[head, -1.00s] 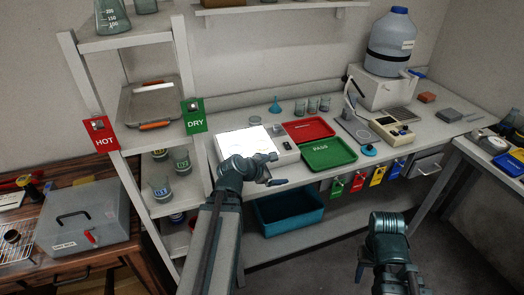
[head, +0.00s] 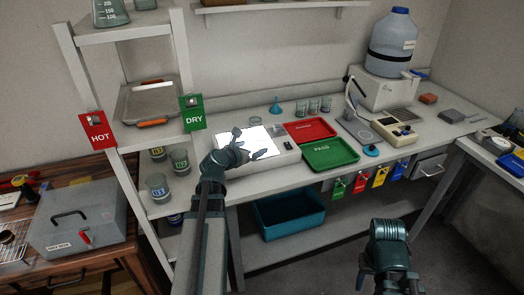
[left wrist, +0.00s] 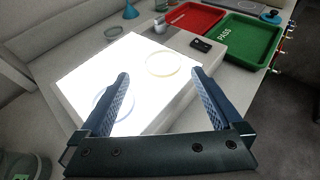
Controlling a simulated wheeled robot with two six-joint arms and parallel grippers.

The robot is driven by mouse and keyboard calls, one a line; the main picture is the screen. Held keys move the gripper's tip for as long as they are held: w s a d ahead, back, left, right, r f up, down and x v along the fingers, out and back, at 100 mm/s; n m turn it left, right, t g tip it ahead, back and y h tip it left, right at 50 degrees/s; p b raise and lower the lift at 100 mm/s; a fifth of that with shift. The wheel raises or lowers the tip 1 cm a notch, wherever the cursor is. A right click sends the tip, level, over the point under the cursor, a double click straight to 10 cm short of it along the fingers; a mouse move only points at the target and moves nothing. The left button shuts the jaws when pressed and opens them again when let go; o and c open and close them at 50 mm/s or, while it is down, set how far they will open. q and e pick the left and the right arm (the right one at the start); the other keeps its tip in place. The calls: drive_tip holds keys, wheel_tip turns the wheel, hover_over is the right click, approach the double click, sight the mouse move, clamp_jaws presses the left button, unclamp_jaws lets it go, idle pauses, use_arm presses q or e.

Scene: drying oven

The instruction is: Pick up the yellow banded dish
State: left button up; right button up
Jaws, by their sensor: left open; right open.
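The yellow banded dish (left wrist: 163,64) is a clear round dish with a yellowish rim, lying on the lit panel of a white light box (left wrist: 172,110). A second clear dish with a bluish rim (left wrist: 113,103) lies on the panel to its lower left, partly behind a finger. In the head view the panel is overexposed, and I cannot make out the dishes. My left gripper (head: 250,145) is open and empty over the light box; its fingers (left wrist: 160,86) point toward the panel, with the yellow banded dish ahead between them. My right gripper (head: 374,272) is open, low at the front right, away from the bench.
A green PASS tray (head: 330,153) and a red tray (head: 310,129) lie right of the light box. A blue funnel (head: 275,106) and several beakers stand behind. A shelf rack with beakers (head: 158,187) stands left. A teal bin (head: 290,217) sits below the bench.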

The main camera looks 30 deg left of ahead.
sight(260, 145)
use_arm(q)
drive_tip(key=x, duration=0.2)
drive_tip(key=shift+w+f, duration=0.2)
drive_tip(key=shift+w, duration=0.15)
drive_tip(key=shift+d+b+x, duration=0.1)
drive_tip(key=shift+b+x, duration=0.65)
drive_tip(key=shift+x, duration=0.55)
drive_tip(key=shift+d+b+x, duration=0.15)
drive_tip(key=shift+b+x, duration=0.55)
drive_tip(key=shift+x, duration=0.65)
drive_tip(key=shift+s+f, duration=0.1)
drive_tip(key=shift+s, duration=0.05)
use_arm(e)
wheel_tip(260, 145, down, 3)
drive_tip(key=shift+f, duration=0.2)
